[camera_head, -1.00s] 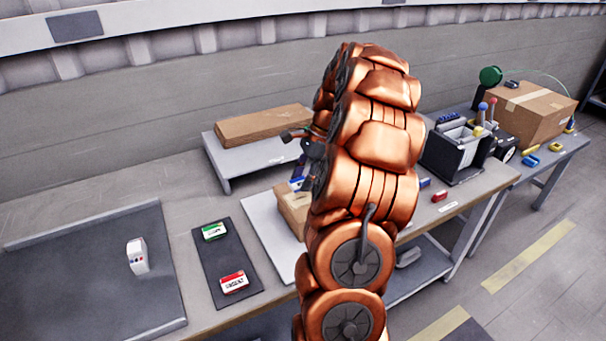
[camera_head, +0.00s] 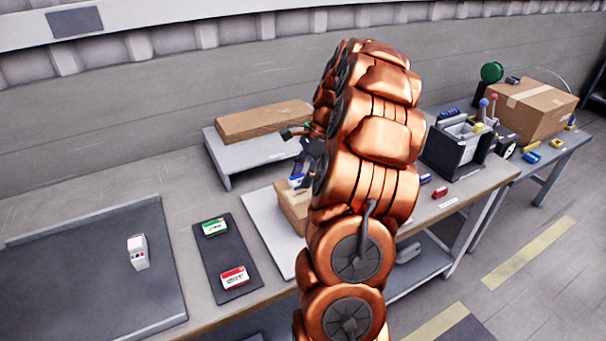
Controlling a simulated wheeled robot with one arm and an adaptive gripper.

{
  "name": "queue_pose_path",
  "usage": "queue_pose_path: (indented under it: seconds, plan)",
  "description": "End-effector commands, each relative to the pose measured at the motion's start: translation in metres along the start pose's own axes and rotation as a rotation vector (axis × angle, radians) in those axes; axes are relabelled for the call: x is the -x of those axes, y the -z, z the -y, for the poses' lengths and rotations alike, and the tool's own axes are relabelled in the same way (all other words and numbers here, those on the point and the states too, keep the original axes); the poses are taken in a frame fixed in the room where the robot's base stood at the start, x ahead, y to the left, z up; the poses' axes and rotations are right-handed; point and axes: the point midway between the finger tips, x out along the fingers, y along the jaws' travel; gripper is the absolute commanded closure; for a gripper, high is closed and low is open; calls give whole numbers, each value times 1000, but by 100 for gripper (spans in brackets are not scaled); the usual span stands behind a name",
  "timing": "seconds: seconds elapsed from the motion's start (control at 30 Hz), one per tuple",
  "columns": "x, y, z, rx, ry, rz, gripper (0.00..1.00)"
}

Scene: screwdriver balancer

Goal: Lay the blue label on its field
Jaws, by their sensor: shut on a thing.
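My gripper (camera_head: 303,178) is partly hidden behind my copper arm, just above a cardboard box (camera_head: 291,209). It is shut on the blue label (camera_head: 296,180), a small blue and white piece at its fingertips. The label is over or against the top of the box; I cannot tell whether it touches. The box stands on a pale board (camera_head: 268,232), its right part hidden by my arm. The label's field cannot be made out. A green label (camera_head: 214,227) and a red label (camera_head: 235,277) lie on a dark mat (camera_head: 226,255) to the left.
A white block (camera_head: 138,252) stands on a grey tray (camera_head: 75,275) at left. A raised grey shelf (camera_head: 225,160) with a flat carton (camera_head: 262,122) stands behind the box. A black tool holder (camera_head: 452,160) and a red piece (camera_head: 440,193) are to the right.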

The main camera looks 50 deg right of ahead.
Motion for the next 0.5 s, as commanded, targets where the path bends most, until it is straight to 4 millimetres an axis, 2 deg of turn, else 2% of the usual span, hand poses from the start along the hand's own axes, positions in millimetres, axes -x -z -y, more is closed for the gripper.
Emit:
queue_pose_path:
  seconds: [0.5]
  plan:
    - [-6, 2, 0, 0, -1, 0, 75]
